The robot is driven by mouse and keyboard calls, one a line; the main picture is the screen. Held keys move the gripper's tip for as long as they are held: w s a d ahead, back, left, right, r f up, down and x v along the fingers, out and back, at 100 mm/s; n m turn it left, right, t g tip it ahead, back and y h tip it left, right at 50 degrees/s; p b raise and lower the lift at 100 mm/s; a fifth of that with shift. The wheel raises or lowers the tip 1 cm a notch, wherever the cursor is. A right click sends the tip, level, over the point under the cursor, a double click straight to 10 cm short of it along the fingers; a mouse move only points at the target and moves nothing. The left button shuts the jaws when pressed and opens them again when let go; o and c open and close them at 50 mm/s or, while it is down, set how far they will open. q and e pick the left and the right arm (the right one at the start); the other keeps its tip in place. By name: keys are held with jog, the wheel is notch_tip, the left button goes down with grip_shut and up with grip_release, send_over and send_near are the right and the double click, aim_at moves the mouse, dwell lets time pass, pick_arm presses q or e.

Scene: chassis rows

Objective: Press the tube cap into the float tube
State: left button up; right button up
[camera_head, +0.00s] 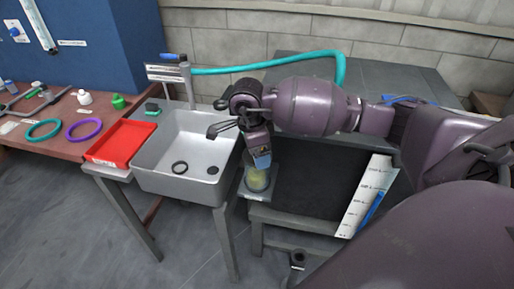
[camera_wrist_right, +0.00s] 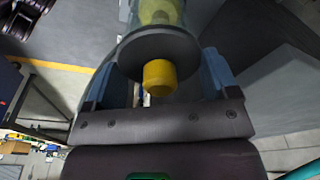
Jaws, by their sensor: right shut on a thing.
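My right gripper (camera_head: 262,160) points down over the clear float tube (camera_head: 258,180), which has something yellow inside and stands on a small grey ledge to the right of the sink. In the right wrist view, the tube cap (camera_wrist_right: 158,58) is a dark disc with a yellow knob. The blue fingers of my right gripper (camera_wrist_right: 158,72) are on both sides of it, shut on it. The clear tube (camera_wrist_right: 158,12) shows directly beyond the disc, in line with it. Whether the cap is seated in the tube cannot be told. My left gripper is not in view.
A grey sink (camera_head: 190,190) stands left of the tube, with a red tray (camera_head: 120,143) beside it. A teal hose (camera_head: 270,63) arches behind my arm. A black surface (camera_head: 310,185) and a white marked strip (camera_head: 364,197) lie to the right.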

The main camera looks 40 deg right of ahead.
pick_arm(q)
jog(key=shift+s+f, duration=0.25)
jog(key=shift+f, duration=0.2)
pick_arm(e)
jog(key=shift+f, duration=0.45)
jog(key=o, duration=0.8)
jog(key=shift+o, duration=0.2)
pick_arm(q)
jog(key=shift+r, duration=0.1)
pick_arm(e)
jog(key=r, duration=0.4)
jog(key=shift+w+a, duration=0.2)
jog(key=shift+a, duration=0.05)
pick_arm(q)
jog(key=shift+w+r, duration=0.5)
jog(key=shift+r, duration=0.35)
pick_arm(e)
notch_tip(320, 180, up, 7)
jog(key=a, duration=0.1)
jog(key=shift+f, duration=0.15)
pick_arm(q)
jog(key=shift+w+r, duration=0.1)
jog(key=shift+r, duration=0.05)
